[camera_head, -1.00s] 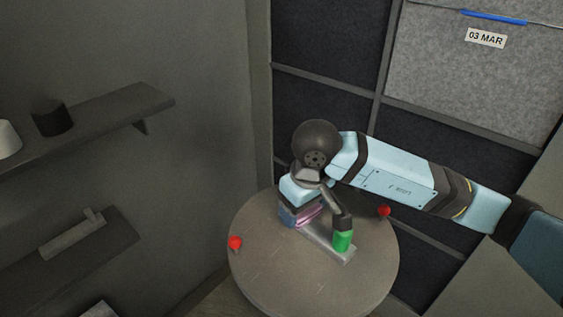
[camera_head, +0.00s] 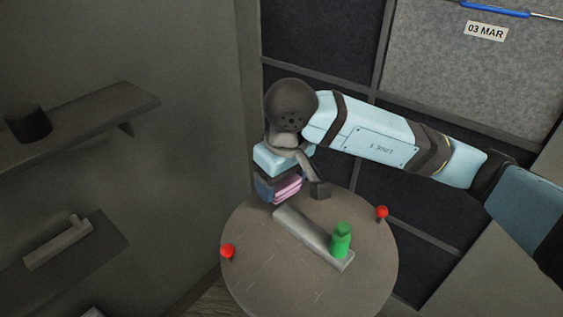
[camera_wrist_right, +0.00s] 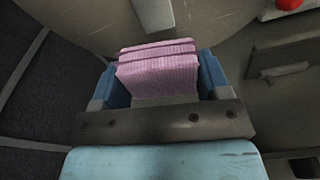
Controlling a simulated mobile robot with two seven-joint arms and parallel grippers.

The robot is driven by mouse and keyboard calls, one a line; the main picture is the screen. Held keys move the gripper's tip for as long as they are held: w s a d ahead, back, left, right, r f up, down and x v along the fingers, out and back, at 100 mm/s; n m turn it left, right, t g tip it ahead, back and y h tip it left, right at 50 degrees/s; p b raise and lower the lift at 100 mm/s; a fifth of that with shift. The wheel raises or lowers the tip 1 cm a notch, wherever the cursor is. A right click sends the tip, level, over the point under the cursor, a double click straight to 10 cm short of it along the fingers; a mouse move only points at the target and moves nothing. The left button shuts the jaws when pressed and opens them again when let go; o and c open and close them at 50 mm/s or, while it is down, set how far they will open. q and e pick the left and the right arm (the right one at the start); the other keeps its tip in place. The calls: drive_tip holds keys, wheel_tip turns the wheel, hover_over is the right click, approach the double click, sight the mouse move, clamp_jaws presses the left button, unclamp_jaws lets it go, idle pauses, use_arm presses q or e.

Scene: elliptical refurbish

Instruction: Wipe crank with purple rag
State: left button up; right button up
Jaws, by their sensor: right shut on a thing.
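The crank lies on the round table (camera_head: 300,285) in the head view. It has a grey flat arm (camera_head: 306,232) and an upright green handle (camera_head: 341,241) at its near right end. My right gripper (camera_head: 278,192) is shut on the purple rag (camera_head: 288,190), just beyond the crank's far left end and apart from the handle. In the right wrist view the folded pink-purple rag (camera_wrist_right: 158,70) sits between the two blue fingers, and the end of the grey arm (camera_wrist_right: 154,14) shows beyond it. My left gripper is not in view.
Red knobs stand at the table's left edge (camera_head: 227,251) and right edge (camera_head: 381,212). Wall shelves (camera_head: 90,120) are on the left, one with a dark cup (camera_head: 28,122). A dark panelled wall is behind. The table's front is clear.

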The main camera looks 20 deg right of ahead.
drive_tip(key=shift+r+p, duration=0.35)
drive_tip(key=shift+r, duration=1.1)
